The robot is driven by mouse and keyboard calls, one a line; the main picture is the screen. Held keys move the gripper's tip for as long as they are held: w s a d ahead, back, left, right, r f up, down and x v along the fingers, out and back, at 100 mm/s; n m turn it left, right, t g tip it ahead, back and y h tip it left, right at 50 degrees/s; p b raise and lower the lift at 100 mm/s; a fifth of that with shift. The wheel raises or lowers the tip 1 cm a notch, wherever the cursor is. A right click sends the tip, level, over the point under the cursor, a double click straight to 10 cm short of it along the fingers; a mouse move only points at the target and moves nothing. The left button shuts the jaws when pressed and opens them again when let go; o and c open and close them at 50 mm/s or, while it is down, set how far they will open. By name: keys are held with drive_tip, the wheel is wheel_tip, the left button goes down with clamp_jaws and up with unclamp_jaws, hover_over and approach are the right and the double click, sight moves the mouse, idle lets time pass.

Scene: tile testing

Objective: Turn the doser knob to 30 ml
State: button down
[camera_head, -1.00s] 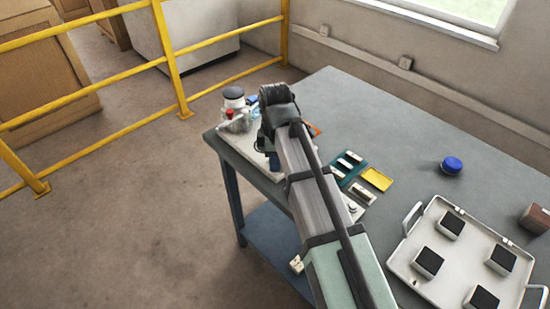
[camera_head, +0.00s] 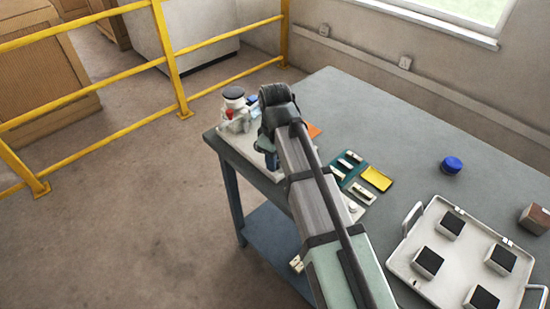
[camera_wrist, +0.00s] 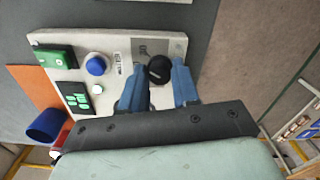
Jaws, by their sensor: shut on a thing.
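A pale panel (camera_wrist: 125,47) lies below my gripper in the wrist view, and its edge shows on the table's far left corner in the head view (camera_head: 237,147). A black round knob (camera_wrist: 160,69) with a light mark sits on it. My gripper (camera_wrist: 158,78) has its two blue fingers on either side of this knob and is shut on it. A blue round knob (camera_wrist: 96,64) sits farther left on the panel, apart from the fingers. In the head view my arm hides most of the panel.
A green box (camera_wrist: 55,57) and a white button (camera_wrist: 97,89) are on the panel. A blue cup (camera_wrist: 45,126) stands beside it on an orange patch. A dark-capped vessel (camera_head: 234,100) stands at the table corner. A tray (camera_head: 462,262) with dark-topped blocks lies right.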

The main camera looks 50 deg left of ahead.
drive_tip(key=shift+m, duration=0.7)
drive_tip(key=c, duration=0.8)
unclamp_jaws()
drive_tip(key=shift+r, duration=0.15)
wheel_tip(320, 180, up, 14)
drive_tip(key=shift+f, duration=0.2)
